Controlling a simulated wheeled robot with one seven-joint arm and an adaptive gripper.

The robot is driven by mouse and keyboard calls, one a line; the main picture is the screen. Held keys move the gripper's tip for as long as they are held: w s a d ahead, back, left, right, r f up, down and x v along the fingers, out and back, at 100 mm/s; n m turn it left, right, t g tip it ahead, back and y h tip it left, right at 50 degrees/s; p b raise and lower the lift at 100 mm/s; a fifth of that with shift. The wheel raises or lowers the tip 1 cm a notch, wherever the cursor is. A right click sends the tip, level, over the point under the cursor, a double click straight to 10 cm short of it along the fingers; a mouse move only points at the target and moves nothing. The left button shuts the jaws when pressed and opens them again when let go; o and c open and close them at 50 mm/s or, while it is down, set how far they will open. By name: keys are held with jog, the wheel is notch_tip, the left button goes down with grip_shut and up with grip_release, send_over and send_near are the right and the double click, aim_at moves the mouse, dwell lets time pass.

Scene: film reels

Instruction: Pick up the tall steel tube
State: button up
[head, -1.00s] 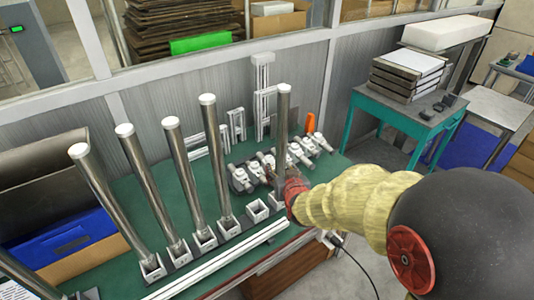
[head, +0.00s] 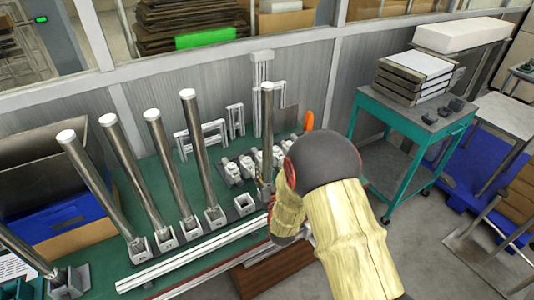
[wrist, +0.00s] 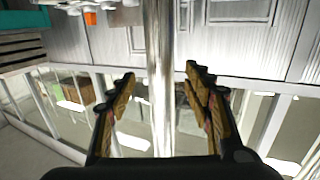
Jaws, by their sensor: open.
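Several tall steel tubes with pale caps stand in a row of square sockets in the head view. The rightmost tube (head: 267,125) is upright, and its lower part is close to my arm. In the wrist view a shiny steel tube (wrist: 159,50) runs top to bottom between the two fingers of my gripper (wrist: 160,73). The fingers are open, with a visible gap on each side of the tube. My arm mostly hides the gripper in the head view.
An empty square socket (head: 244,204) is left of the rightmost tube. The neighbouring tube (head: 196,150) leans slightly. White fittings (head: 240,168) lie behind on the green bench. A teal cart (head: 415,130) with stacked boxes stands at the right.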

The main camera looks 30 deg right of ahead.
aim_at(268, 166)
jog(key=b+x, duration=0.1)
jog(key=x, duration=0.3)
jog(key=shift+w, duration=0.25)
jog(key=shift+c, duration=0.9)
jog(key=c, duration=1.1)
grip_shut()
jog(key=shift+r, duration=0.1)
